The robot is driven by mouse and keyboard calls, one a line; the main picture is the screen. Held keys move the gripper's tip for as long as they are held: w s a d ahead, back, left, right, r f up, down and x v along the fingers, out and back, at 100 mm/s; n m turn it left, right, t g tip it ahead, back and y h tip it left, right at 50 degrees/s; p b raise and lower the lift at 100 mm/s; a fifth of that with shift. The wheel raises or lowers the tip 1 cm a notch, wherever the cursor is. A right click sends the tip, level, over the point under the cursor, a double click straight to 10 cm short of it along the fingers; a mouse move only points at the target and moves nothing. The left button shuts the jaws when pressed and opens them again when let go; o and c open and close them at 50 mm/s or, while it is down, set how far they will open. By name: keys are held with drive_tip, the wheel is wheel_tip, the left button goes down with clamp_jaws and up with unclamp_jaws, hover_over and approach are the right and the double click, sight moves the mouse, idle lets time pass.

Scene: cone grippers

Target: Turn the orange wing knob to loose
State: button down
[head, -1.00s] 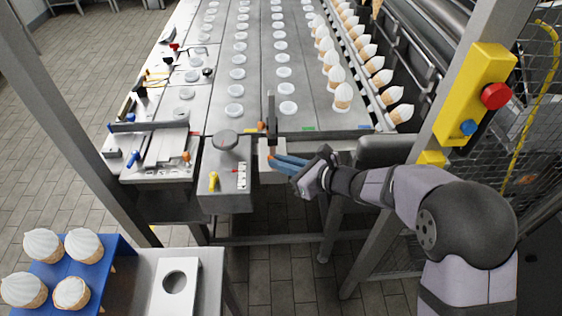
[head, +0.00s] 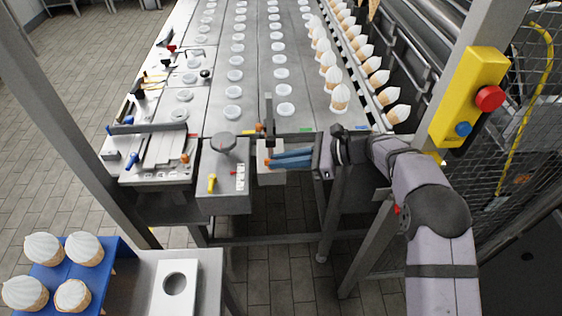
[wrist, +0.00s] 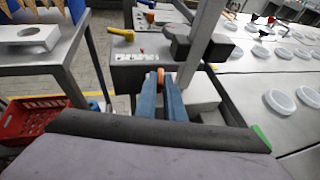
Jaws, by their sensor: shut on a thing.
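The orange wing knob (wrist: 160,76) sits between the tips of my two blue fingers in the wrist view, on the near side of the metal fixture. In the head view only a sliver of orange shows at the fingertips. My gripper (head: 271,160) reaches in from the right, its fingers nearly level. In the wrist view my gripper (wrist: 161,82) is shut on the knob, one finger on each side. The fingers hide much of the knob, and its exact turn angle cannot be told.
An upright metal bar (head: 269,115) stands close above the fingers. A grey box (head: 224,200) with a round dark knob (head: 224,142) and a yellow handle (head: 212,183) is just left. White-topped cones (head: 340,97) stand on the conveyor behind. A frame post is at right.

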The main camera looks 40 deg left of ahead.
drive_tip(key=shift+w+a+n+g+h+b, duration=0.1)
drive_tip(key=shift+n+g+h+b, duration=0.2)
drive_tip(key=shift+n+g, duration=0.3)
idle(0.3)
drive_tip(key=c, duration=1.9)
unclamp_jaws()
drive_tip(key=shift+o, duration=0.2)
drive_tip(key=shift+r+m+t+y+p, duration=0.15)
drive_tip(key=shift+m+t+y+p, duration=0.25)
drive_tip(key=shift+m+t, duration=0.2)
